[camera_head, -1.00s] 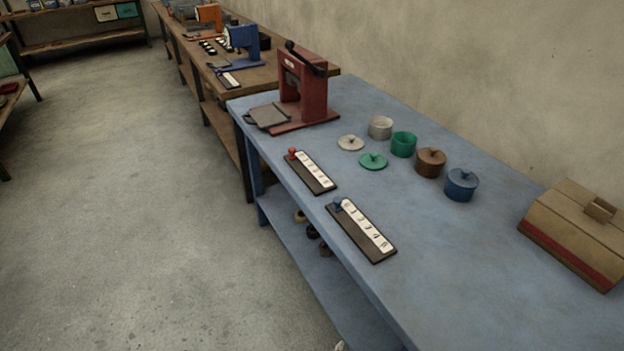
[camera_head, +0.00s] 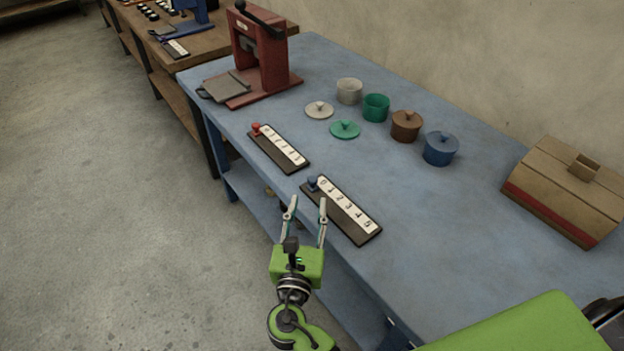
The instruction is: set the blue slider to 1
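The blue slider (camera_head: 312,183) is a small blue knob at the far left end of a dark scale board (camera_head: 366,238) on the blue table. The white label strip (camera_head: 346,204) on that board carries digits from 0 to 5, and the knob stands beside the 0.
A second board with a red knob (camera_head: 256,128) lies farther back. A red press (camera_head: 262,62) stands at the table's far end. Several pots and lids, such as the blue pot (camera_head: 440,149), stand behind the boards. A tan box (camera_head: 566,190) is at right.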

